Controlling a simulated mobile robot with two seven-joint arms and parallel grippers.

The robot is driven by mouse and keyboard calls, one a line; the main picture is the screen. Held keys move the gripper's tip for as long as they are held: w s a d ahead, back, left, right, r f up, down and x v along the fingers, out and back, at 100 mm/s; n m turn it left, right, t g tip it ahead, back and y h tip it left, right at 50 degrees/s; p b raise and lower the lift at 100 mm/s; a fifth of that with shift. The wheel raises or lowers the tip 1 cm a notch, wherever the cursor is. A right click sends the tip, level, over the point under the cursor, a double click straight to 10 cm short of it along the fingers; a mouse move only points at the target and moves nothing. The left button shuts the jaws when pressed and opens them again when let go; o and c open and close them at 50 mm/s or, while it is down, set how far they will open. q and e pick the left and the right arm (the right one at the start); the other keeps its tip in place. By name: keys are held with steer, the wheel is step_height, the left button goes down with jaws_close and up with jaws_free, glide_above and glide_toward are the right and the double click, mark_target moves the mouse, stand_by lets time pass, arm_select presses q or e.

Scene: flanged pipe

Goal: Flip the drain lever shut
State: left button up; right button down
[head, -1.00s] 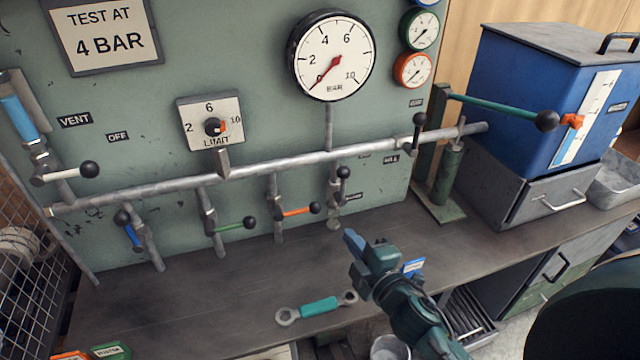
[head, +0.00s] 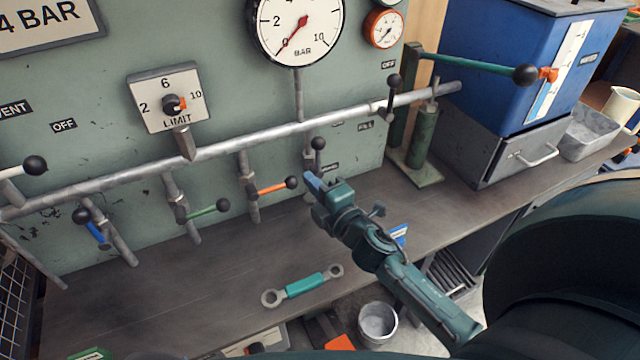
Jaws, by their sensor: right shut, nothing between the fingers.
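A short lever with a black ball (head: 318,143) stands upright on the rightmost drop pipe below the grey manifold (head: 230,147). A small label beside it is partly hidden and too small to read, so I cannot confirm it says drain. My right gripper (head: 314,184) is shut and empty. Its blue fingertips are just below this lever's ball and cover the lower part of its valve. I cannot tell whether they touch it. My left gripper is not in view.
Nearby levers are orange (head: 273,188), green (head: 205,212) and blue (head: 97,232). Another black-ball lever (head: 393,90) stands by the pump's long green handle (head: 480,66). A teal-gripped spanner (head: 304,285) lies on the bench. A metal bucket (head: 377,325) stands below its front edge.

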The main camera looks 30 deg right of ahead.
steer(key=shift+w+d+p, duration=0.1)
steer(key=shift+w+d, duration=0.45)
steer(key=shift+w, duration=0.35)
steer(key=shift+w+d+p, duration=0.1)
steer(key=shift+w+d, duration=0.5)
steer(key=shift+w, duration=0.3)
steer(key=shift+w+d+p, duration=0.1)
steer(key=shift+w+d, duration=0.45)
steer(key=shift+w, duration=0.35)
steer(key=shift+d+r+m, duration=0.1)
steer(key=shift+d+m, duration=0.4)
steer(key=shift+m, duration=0.5)
steer(key=d+f+m+h, duration=0.1)
steer(key=d+f+m, duration=0.1)
steer(key=m, duration=0.7)
steer(key=d+f+m+t+h, duration=0.1)
steer(key=d+m, duration=0.3)
steer(key=m, duration=0.5)
steer(key=shift+s+d+f+t+h+b, duration=0.3)
steer(key=shift+f+h, duration=0.2)
steer(key=shift+f, duration=0.3)
steer(key=shift+w, duration=0.1)
